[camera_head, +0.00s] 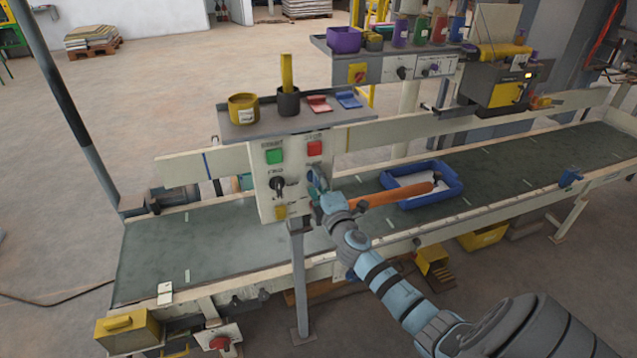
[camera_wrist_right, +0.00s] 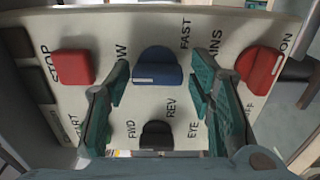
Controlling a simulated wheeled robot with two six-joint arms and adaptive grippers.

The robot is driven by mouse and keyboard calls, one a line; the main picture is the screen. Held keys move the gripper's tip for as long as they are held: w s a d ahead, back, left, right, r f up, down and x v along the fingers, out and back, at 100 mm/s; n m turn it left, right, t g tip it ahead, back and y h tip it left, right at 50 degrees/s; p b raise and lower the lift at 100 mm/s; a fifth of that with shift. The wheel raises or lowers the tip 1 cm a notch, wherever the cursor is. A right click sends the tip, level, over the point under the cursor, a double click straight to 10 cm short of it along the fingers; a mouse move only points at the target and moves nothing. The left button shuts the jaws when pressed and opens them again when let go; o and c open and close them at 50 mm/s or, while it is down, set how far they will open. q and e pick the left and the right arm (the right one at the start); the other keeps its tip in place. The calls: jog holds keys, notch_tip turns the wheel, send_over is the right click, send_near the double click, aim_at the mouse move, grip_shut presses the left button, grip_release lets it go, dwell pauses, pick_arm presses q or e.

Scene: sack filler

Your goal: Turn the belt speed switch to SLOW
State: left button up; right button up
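The cream control panel (camera_head: 262,190) stands on a post at the belt's front edge. In the right wrist view, the blue belt speed switch (camera_wrist_right: 157,68) sits between a partly hidden label ending in OW and the FAST label. My right gripper (camera_wrist_right: 158,80) is open, with one finger on either side of the blue switch; contact is not clear. In the head view my right gripper (camera_head: 322,193) is at the panel's right side and largely covers the switch. My left gripper is not in view.
Near the blue switch are the red STOP button (camera_wrist_right: 72,67), the black FWD/REV switch (camera_wrist_right: 157,135) and the red MAINS switch (camera_wrist_right: 260,68). A shelf (camera_head: 240,131) with cups tops the panel. A blue tray (camera_head: 452,190) lies on the belt (camera_head: 180,250).

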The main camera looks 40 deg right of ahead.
jog(key=shift+o, duration=0.2)
jog(key=v, duration=1.2)
jog(key=shift+w+a, duration=0.1)
